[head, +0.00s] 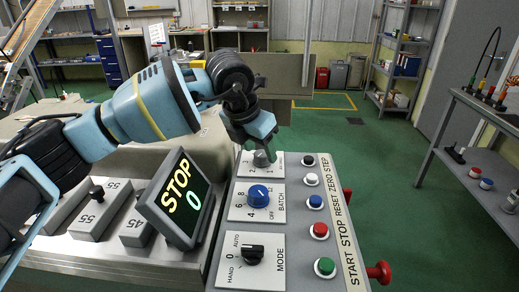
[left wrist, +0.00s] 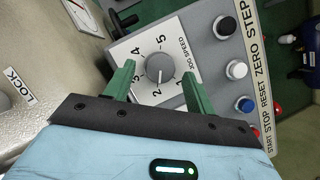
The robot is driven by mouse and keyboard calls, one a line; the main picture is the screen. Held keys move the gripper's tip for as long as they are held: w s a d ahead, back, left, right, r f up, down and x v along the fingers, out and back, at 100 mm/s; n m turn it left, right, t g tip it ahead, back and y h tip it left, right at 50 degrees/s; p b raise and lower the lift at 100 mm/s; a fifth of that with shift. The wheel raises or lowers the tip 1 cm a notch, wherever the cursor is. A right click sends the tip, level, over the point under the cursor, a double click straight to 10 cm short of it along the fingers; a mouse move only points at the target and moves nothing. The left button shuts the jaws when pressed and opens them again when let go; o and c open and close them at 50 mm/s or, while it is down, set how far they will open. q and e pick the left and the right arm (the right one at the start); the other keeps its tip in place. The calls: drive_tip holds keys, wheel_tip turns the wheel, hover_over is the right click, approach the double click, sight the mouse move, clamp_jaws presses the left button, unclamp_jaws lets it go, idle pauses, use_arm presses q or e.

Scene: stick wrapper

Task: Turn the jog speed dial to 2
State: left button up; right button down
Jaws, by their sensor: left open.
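The jog speed dial (left wrist: 160,66) is a grey round knob on a white plate marked with numbers and JOG SPEED. A pale mark on the knob points toward the lower side, near the 2; its exact setting is hard to tell. In the head view the dial (head: 262,158) is at the far end of the panel, partly hidden by my arm. My left gripper (head: 258,146) is just above it. In the left wrist view its green fingers (left wrist: 156,72) are apart, one on each side of the knob, with no clear contact. My right gripper is out of view.
Nearer on the panel are the blue BATCH dial (head: 258,196) and the black MODE dial (head: 253,254). Several push buttons line its right side, with a red knob (head: 379,272) beyond the edge. A tilted screen (head: 178,198) reading STOP 0 stands left of the panel.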

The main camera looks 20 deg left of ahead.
use_arm(q)
drive_tip(key=d+v, duration=0.1)
drive_tip(key=v, duration=0.5)
drive_tip(key=shift+s+a+r, duration=0.2)
drive_tip(key=shift+a+r, duration=0.15)
drive_tip(key=shift+a, duration=0.2)
drive_tip(key=shift+r, duration=0.1)
